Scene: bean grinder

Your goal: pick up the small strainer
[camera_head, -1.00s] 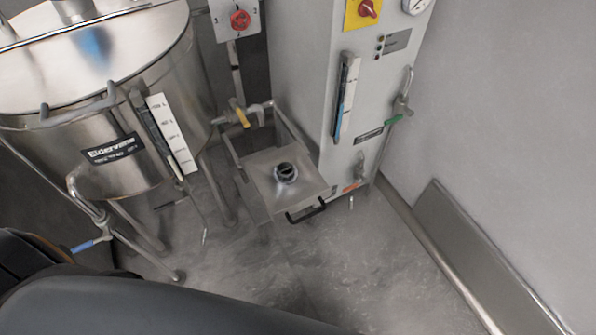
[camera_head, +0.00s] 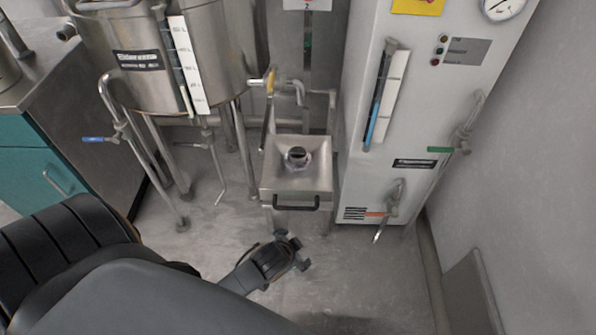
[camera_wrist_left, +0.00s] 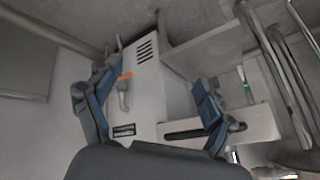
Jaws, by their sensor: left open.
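No thing is clearly a small strainer. The nearest candidate is a dark round fitting (camera_head: 297,157) in the top of a square steel box (camera_head: 318,178). The box has a black front handle (camera_head: 296,203), and its pale side with a dark handle (camera_wrist_left: 185,134) shows in the left wrist view. My left gripper (camera_head: 300,254) is open and empty, low in front of the box and below its handle. In the left wrist view its fingers (camera_wrist_left: 158,72) are spread apart with nothing between them. My right gripper is not in view.
A steel kettle (camera_head: 135,70) on legs stands left of the box. A tall grey cabinet (camera_head: 408,125) with valves stands close at its right. A teal counter (camera_head: 35,165) is at the far left. Bare floor (camera_head: 360,275) lies in front.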

